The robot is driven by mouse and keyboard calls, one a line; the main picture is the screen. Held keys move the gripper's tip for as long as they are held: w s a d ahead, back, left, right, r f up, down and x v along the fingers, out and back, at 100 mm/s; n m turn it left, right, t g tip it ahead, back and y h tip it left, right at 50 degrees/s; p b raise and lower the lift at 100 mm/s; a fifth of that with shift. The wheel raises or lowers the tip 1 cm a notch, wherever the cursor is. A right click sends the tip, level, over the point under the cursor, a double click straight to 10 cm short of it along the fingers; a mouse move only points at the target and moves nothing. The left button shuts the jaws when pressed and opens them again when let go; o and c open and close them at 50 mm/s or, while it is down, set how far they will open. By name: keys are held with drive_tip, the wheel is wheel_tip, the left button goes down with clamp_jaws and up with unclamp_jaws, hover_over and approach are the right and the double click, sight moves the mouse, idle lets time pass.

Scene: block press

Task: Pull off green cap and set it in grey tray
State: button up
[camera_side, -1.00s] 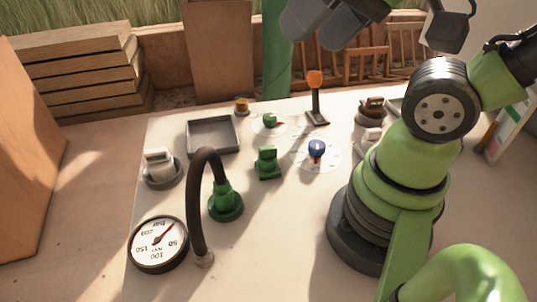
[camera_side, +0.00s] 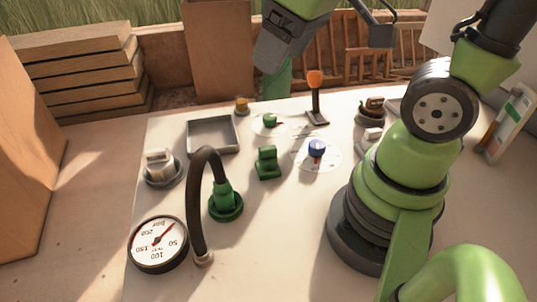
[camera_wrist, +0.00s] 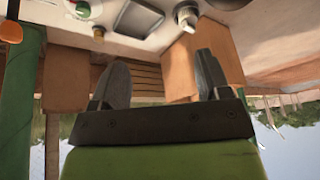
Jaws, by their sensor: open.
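A small green block-shaped piece (camera_side: 268,162), which may be the green cap, stands upright on the pale table in the side view. A green cone-shaped fitting (camera_side: 224,203) with a black hose on top stands left of it. I cannot tell for certain which green piece is the cap. The empty, square grey tray (camera_side: 213,148) lies behind and left of them; it also shows at the top of the wrist view (camera_wrist: 139,18). My gripper (camera_side: 272,58) is high above the table's back edge, apart from everything. Its two fingers are apart and empty in the wrist view (camera_wrist: 161,80).
A white switch (camera_side: 159,167) is left of the tray. The front middle is clear.

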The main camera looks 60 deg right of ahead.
drive_tip(key=w+d+f+n+g, duration=0.2)
drive_tip(key=w+f+n, duration=0.2)
drive_tip(key=f, duration=0.2)
drive_tip(key=n+g, duration=0.3)
drive_tip(key=n, duration=0.2)
hover_over(268, 147)
drive_tip(key=shift+h, duration=0.4)
wheel_tip(268, 147, down, 9)
drive_tip(key=shift+a+r, duration=0.1)
drive_tip(key=shift+f, duration=4.55)
drive_tip(key=c, duration=1.3)
drive_tip(key=shift+o, duration=0.2)
drive_tip(key=shift+r, duration=0.15)
drive_tip(key=shift+r, duration=2.85)
